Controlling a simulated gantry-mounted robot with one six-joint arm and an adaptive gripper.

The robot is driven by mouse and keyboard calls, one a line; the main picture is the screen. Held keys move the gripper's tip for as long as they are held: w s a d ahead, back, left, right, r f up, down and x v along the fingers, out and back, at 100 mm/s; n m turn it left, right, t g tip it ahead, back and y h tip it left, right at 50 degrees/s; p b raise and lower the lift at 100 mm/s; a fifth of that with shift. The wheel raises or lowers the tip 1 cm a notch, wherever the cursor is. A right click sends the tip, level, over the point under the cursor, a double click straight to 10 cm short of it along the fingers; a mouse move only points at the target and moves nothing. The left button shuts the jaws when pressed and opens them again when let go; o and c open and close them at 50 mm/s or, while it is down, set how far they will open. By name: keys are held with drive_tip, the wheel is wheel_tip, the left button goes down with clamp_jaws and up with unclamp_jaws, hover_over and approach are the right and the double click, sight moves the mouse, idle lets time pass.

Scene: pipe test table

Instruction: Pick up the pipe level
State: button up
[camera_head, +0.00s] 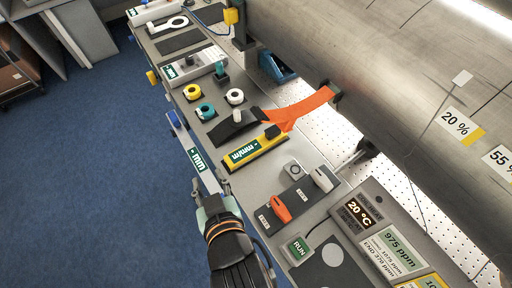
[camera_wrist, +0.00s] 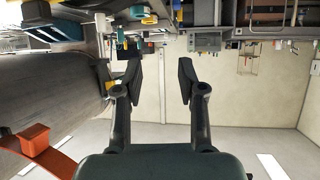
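A yellow bar with a green "mm/m" label (camera_head: 255,151), which looks like the pipe level, lies on the grey table beside the orange strap. My gripper (camera_head: 210,188) is at the table's front edge in the head view, below and left of the yellow bar and apart from it. In the wrist view my gripper (camera_wrist: 159,80) has its two fingers spread with nothing between them. The yellow bar cannot be made out in the wrist view.
A white "mm" bar (camera_head: 196,157) lies along the front edge near my gripper. Tape rolls (camera_head: 205,111), an orange strap (camera_head: 300,107) and a panel with an orange switch (camera_head: 281,208) surround the level. The large metal pipe (camera_head: 390,75) stands behind.

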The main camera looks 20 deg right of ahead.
idle(0.3)
drive_tip(key=o, duration=0.8)
